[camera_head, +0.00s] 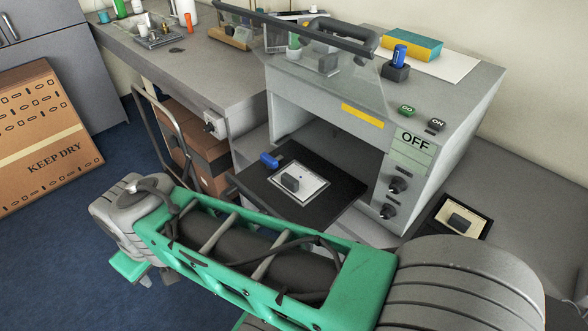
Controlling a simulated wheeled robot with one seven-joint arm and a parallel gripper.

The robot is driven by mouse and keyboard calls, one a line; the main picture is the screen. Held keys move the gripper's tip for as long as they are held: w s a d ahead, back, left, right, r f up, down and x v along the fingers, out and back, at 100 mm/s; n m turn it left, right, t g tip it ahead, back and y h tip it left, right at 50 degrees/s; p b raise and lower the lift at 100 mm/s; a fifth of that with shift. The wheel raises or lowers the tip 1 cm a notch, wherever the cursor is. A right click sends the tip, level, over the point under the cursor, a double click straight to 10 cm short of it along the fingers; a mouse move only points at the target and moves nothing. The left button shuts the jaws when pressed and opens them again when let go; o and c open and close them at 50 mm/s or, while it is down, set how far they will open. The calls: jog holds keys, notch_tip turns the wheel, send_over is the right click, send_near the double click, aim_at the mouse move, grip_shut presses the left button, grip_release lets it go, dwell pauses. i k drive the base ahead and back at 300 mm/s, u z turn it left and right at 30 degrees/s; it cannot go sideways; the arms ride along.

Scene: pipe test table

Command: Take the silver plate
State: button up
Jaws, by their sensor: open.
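A silver plate (299,186) lies flat on a black tray (268,198) that sticks out of the open front of a grey test machine (345,98). My green and grey arm crosses the foreground below the tray. I cannot make out my gripper's fingers in this view.
A second light plate (460,221) with a block lies in a dark tray at right. A cardboard box (45,135) stands left; open blue floor lies beside it.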

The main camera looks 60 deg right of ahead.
aim_at(303, 184)
jog(key=z, duration=1.95)
jog(key=k, duration=1.2)
jog(key=u, duration=0.95)
jog(key=i, duration=1.75)
jog(key=z, duration=0.7)
